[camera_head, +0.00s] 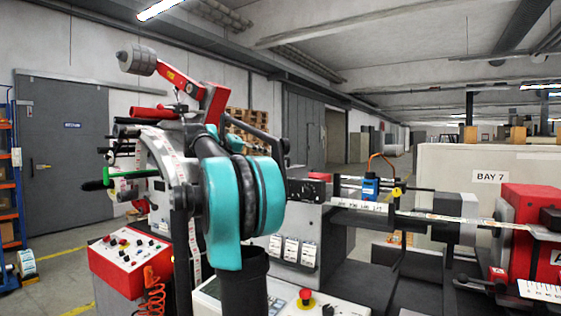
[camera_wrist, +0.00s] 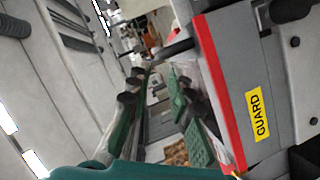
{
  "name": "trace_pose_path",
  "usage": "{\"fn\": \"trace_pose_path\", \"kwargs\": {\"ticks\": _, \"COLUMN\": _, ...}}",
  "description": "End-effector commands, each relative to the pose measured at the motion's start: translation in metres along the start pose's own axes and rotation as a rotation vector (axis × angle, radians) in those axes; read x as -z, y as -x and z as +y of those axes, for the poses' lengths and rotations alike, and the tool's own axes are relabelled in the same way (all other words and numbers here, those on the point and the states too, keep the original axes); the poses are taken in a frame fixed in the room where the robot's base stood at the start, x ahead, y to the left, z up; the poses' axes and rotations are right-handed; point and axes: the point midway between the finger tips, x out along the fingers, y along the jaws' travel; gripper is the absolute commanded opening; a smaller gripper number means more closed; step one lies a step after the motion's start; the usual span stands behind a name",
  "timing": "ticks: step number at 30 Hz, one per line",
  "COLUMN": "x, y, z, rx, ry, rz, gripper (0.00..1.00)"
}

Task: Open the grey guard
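In the wrist view the grey guard (camera_wrist: 238,68) fills much of the right side, close to the camera. It is a grey panel with a red edge and a yellow GUARD label (camera_wrist: 257,114). It appears steeply tilted because the camera is rolled. I cannot pick the guard out for certain in the head view, where my teal and black arm covers the middle. A teal part, probably mine, shows at the bottom of the wrist view. I cannot tell whether anything touches the guard.
In the head view a red control box (camera_head: 130,262) stands left of my arm. A grey machine front with a red stop button (camera_head: 306,294) is to the right. A red unit (camera_head: 530,228) stands at the far right. A blue shelf (camera_head: 8,190) is at the left edge.

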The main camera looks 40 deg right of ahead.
Motion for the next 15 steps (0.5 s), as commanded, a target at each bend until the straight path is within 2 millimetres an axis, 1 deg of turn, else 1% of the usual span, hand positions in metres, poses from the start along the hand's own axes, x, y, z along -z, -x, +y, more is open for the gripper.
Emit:
{"fn": "trace_pose_path", "kwargs": {"ticks": 1, "x": -0.001, "y": -0.011, "z": 0.001, "rx": -0.002, "ry": -0.001, "rz": -0.004, "gripper": 0.20}}
{"fn": "trace_pose_path", "kwargs": {"ticks": 9, "x": -0.001, "y": -0.062, "z": 0.000, "rx": 0.000, "ry": -0.001, "rz": -0.003, "gripper": 0.20}}
{"fn": "trace_pose_path", "kwargs": {"ticks": 15, "x": -0.001, "y": -0.086, "z": 0.000, "rx": 0.000, "ry": 0.000, "rz": -0.002, "gripper": 0.20}}
